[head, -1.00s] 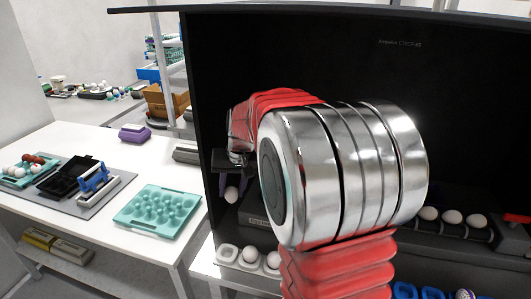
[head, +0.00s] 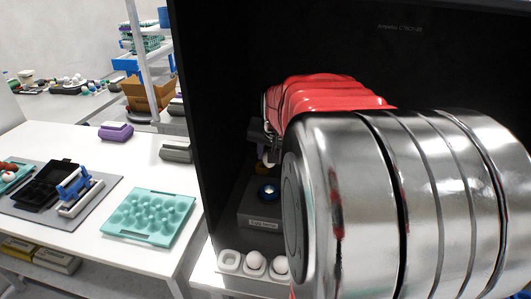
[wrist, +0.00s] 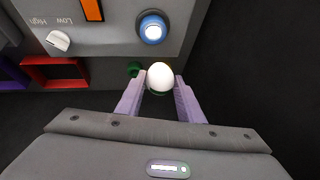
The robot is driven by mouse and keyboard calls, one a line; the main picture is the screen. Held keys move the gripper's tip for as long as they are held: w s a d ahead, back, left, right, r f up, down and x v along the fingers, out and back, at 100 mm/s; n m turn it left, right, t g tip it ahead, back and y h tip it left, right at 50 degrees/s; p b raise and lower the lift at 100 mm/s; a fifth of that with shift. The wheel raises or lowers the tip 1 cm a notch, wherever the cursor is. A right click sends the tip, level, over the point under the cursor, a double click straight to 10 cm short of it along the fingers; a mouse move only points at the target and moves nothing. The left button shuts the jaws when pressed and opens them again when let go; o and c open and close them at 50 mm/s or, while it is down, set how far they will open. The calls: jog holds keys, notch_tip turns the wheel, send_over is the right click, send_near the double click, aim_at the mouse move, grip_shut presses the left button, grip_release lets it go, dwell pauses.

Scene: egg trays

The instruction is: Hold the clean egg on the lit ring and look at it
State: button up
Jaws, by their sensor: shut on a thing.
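My gripper (wrist: 160,88) has pale purple fingers, shut on a white egg (wrist: 160,76) in the wrist view. The lit ring (wrist: 152,29), a bright white spot with a blue rim, is on the grey box just above the egg in that picture. The egg appears apart from the ring. In the head view the lit ring (head: 267,192) glows blue on top of the grey box, left of my arm. My arm hides most of the gripper there, and I cannot clearly make out the held egg.
A dark booth surrounds the grey box (head: 258,224). A white holder (head: 242,275) with two eggs and an empty cup stands in front. A teal egg tray (head: 150,216) lies on the white table at left. A knob (wrist: 58,40) and red frame (wrist: 55,73) show in the wrist view.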

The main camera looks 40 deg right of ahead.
jog(key=shift+f, duration=4.65)
jog(key=shift+r, duration=0.1)
jog(key=shift+r, duration=3.45)
